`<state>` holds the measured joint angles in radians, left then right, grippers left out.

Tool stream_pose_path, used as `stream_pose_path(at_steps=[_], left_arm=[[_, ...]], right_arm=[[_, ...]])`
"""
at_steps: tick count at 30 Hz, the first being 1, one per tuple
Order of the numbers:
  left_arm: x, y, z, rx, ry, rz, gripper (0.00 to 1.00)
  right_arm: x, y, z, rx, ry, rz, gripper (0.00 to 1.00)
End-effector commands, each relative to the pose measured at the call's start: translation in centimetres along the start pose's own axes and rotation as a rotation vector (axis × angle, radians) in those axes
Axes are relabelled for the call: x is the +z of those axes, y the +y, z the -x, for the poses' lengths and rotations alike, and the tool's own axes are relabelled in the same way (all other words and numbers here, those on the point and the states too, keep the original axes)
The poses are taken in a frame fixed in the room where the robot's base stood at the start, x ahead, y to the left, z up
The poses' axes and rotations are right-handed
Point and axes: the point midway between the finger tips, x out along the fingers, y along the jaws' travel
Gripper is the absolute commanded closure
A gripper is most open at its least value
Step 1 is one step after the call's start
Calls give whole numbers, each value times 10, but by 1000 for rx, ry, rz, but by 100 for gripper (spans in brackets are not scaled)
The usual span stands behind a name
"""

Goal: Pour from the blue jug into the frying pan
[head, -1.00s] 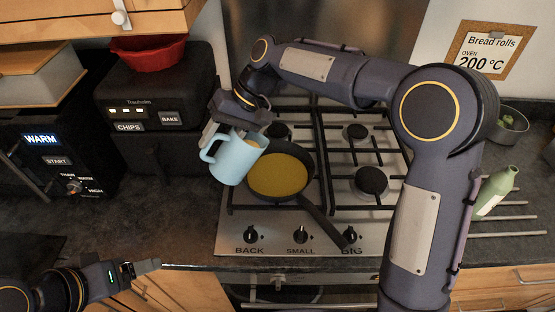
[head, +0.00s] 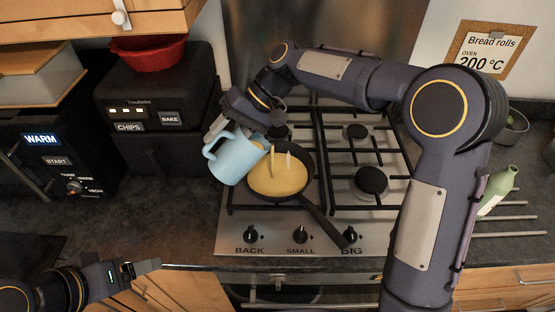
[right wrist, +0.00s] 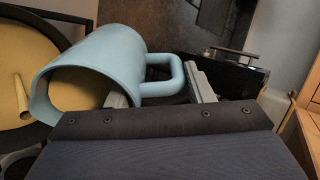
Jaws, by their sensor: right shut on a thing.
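The light-blue jug (head: 234,160) is tilted with its mouth toward the right, over the left edge of the frying pan (head: 304,160). Yellow liquid runs from its mouth into the pan, where a pale yellow layer (head: 277,180) covers the bottom. My right gripper (head: 215,130) is shut on the jug, at its handle side. In the right wrist view the jug (right wrist: 100,65) lies on its side, its handle (right wrist: 170,78) between the fingers, with yellow liquid inside. The pan sits on the left front burner, handle toward the front right. My left gripper (head: 150,265) is low at the left; its opening is unclear.
The gas hob (head: 385,215) has black grates and front knobs. A black toaster oven (head: 160,100) with a red bowl (head: 148,52) on top stands to the left. A green bottle (head: 497,188) lies at the right. Dark counter left of the hob is clear.

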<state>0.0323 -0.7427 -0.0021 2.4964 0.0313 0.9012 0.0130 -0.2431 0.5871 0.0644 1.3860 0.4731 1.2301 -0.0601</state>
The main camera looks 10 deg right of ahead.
Motion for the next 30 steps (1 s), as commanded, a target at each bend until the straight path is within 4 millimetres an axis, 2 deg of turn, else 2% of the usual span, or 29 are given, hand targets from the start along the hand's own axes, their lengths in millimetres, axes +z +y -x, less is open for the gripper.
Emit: stream_pose_path(at_steps=[30], left_arm=[[0, 0, 0, 0, 0, 0, 24]], right_arm=[[0, 3, 1, -60, 1, 1, 100]])
